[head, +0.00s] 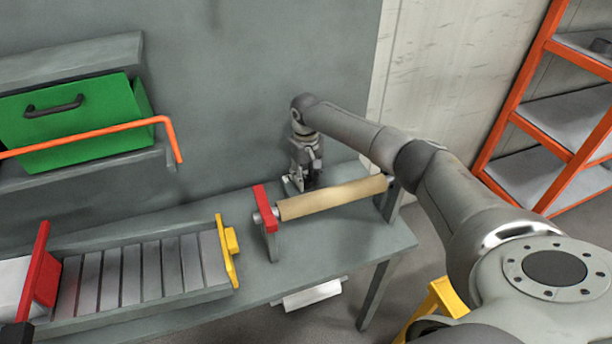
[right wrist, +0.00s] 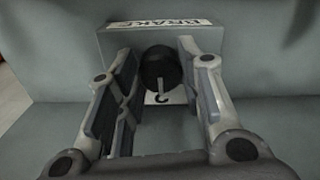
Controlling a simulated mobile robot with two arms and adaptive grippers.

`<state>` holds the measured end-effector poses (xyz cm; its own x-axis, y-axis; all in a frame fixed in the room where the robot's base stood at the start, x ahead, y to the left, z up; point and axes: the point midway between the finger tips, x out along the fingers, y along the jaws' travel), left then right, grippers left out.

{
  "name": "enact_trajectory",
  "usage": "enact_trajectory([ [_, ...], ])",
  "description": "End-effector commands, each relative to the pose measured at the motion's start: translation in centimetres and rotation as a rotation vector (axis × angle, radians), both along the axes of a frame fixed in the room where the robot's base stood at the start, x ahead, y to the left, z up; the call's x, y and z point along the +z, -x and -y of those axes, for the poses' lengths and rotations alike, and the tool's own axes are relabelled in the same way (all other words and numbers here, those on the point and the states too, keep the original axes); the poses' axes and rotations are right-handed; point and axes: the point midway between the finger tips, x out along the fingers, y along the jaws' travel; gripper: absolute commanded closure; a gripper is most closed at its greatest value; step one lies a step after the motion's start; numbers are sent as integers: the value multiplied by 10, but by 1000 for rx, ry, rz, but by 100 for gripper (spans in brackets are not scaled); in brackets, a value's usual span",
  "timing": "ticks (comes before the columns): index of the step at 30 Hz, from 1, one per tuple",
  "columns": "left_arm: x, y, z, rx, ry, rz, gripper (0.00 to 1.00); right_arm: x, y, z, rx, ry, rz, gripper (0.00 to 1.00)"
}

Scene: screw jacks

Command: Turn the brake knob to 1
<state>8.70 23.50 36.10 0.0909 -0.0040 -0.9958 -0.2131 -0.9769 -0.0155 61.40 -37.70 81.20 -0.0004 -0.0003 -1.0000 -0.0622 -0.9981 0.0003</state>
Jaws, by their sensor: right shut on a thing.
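The black brake knob (right wrist: 160,68) sits on a grey box with a white label reading BRAKE (right wrist: 168,23), upside down in the right wrist view. The white pointer line on the knob points down in the picture, toward a digit that looks like 2 (right wrist: 163,98). The fingers of my right gripper (right wrist: 157,60) are on both sides of the knob and shut on it. In the head view my right gripper (head: 304,178) is low at the back of the bench, behind the roll; the knob is hidden there. My left gripper is not in view.
A tan roll (head: 333,197) between a red-topped support (head: 265,222) and a grey one lies in front of my right gripper. A slatted tray (head: 143,272) stands to the left. A green bin (head: 75,122) and an orange bar (head: 95,135) are above. Orange shelves (head: 520,105) stand right.

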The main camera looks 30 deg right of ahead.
Motion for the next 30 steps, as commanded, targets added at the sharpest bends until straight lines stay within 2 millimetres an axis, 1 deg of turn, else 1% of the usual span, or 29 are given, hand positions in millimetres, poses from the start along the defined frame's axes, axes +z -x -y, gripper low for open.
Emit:
enact_trajectory([
  [8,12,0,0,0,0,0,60,2,0,0,124,-3,-2,89],
  [15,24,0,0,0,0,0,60,2,0,0,317,-3,-1,89],
  [21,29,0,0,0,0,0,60,1,0,0,477,-2,-1,89],
  [30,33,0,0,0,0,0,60,1,-1,1,647,0,1,89],
])
